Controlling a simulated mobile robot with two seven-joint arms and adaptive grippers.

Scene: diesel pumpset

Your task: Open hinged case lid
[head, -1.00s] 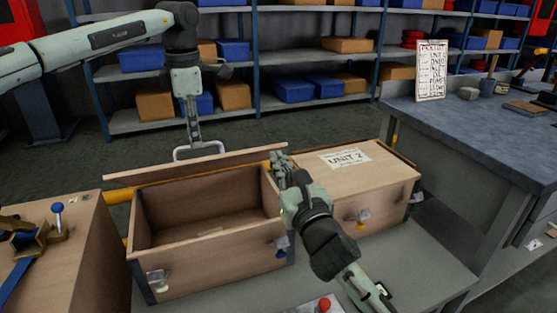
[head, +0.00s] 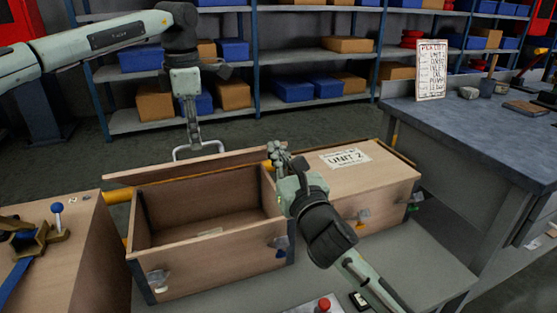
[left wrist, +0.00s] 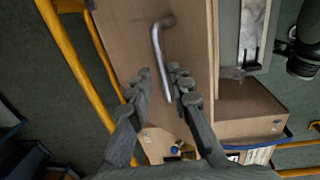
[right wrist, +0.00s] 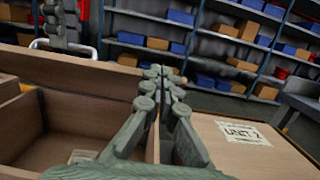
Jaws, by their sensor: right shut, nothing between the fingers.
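The left wooden case (head: 205,254) has its top open and shows an empty-looking inside. Its lid (head: 150,174) stands back along the rear edge, with a bent metal handle (head: 200,149) behind it. My left gripper (head: 192,138) is over the handle. In the left wrist view its fingers (left wrist: 162,72) are apart, with the handle bar (left wrist: 163,62) between them; I cannot tell whether they touch it. My right gripper (head: 275,152) is shut and empty above the case's right rear corner. The right wrist view shows its fingertips (right wrist: 160,72) together.
A closed wooden case with a "UNIT 2" label (head: 346,157) stands right of the open one. A wooden block with a blue-knobbed clamp (head: 57,208) is at left. A grey workbench (head: 480,125) is at right. A yellow rail (head: 117,196) runs behind the cases.

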